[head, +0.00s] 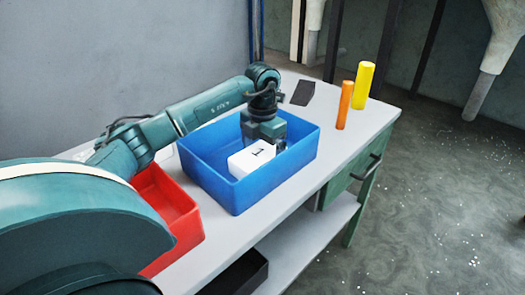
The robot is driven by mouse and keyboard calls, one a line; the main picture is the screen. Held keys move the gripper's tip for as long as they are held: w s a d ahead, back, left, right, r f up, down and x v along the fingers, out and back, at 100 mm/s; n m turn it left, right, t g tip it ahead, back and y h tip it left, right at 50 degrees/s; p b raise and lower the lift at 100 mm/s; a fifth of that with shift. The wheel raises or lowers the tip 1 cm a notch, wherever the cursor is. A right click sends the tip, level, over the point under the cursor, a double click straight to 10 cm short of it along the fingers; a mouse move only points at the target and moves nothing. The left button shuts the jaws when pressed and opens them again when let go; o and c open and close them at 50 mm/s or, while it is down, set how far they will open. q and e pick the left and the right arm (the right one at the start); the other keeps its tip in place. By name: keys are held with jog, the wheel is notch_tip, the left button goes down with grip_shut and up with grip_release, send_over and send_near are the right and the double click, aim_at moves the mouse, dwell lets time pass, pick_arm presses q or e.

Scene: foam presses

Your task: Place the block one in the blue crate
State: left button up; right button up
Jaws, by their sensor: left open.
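The white block one (252,159), marked with a "1", is inside the blue crate (262,183), near its front side. Whether it rests fully on the crate floor is hidden by the front wall. My left gripper (277,146) is over the crate, right at the block's far right side, with its jaws open. The arm and the block hide part of the fingers, so I cannot tell whether they touch the block. My right gripper is not in view.
A red crate (185,202) stands left of the blue one, partly behind my arm. An orange cylinder (345,105), a yellow cylinder (362,85) and a dark flat piece (303,93) are at the table's far right end. A black tray (245,272) sits on the lower shelf.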

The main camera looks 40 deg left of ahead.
aim_at(263, 150)
pick_arm(q)
notch_tip(263, 150, up, 12)
jog(key=p, duration=0.1)
jog(key=shift+r, duration=0.15)
dwell(0.4)
dwell(0.5)
